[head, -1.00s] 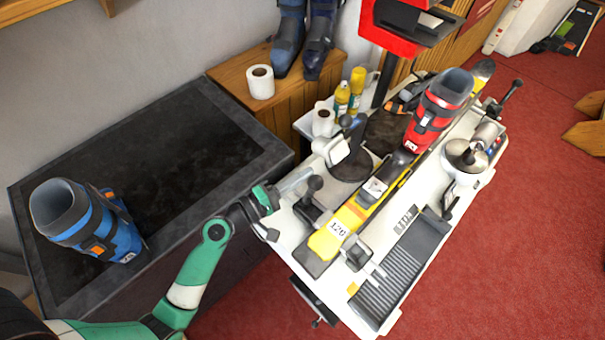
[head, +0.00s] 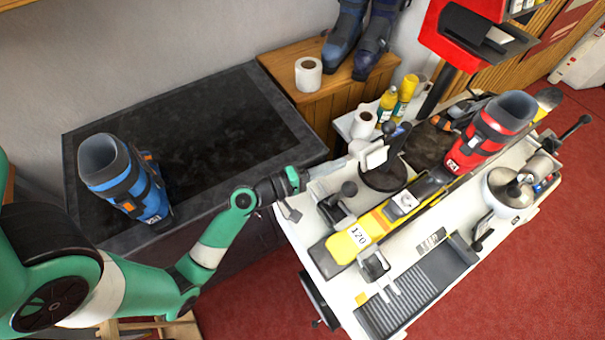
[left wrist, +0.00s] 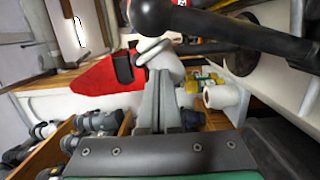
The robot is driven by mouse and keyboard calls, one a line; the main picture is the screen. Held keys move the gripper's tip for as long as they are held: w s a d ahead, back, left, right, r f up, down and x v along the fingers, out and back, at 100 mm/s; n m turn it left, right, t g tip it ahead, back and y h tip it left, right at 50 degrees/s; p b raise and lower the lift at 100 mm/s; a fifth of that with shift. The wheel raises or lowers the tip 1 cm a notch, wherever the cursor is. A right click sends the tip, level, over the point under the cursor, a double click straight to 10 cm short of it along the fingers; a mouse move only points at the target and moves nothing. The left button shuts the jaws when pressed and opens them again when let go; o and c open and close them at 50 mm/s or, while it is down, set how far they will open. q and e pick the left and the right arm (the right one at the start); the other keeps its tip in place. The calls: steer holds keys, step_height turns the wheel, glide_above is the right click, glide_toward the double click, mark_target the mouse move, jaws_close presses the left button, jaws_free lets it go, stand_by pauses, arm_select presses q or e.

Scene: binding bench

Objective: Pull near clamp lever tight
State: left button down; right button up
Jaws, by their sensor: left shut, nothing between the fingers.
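The near clamp lever, with a black ball knob (head: 349,188), stands at the near left end of the white bench (head: 290,235). In the left wrist view a black knob on a black bar (left wrist: 150,17) looms large at the top, running off to the right. My left gripper (head: 318,187) is at the bench's left edge, just left of the knob and apart from it. Its grey fingers (left wrist: 155,80) are shut and empty. The yellow ski (head: 375,228), marked 120, lies along the bench with a red boot (head: 490,130) on it. My right gripper is not in view.
A blue boot (head: 128,185) stands on the dark-topped table (head: 85,150) at left. A round black stand (head: 385,175) is behind the lever. A paper roll (head: 308,74) and bottles (head: 388,102) are farther back. A ribbed tray (head: 400,305) lies at the front.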

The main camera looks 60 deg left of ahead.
arm_select(q)
steer(key=s+b, duration=0.1)
steer(key=s, duration=0.9)
steer(key=shift+b, duration=0.3)
steer(key=shift+w+d+f, duration=0.1)
steer(key=shift+d, duration=0.05)
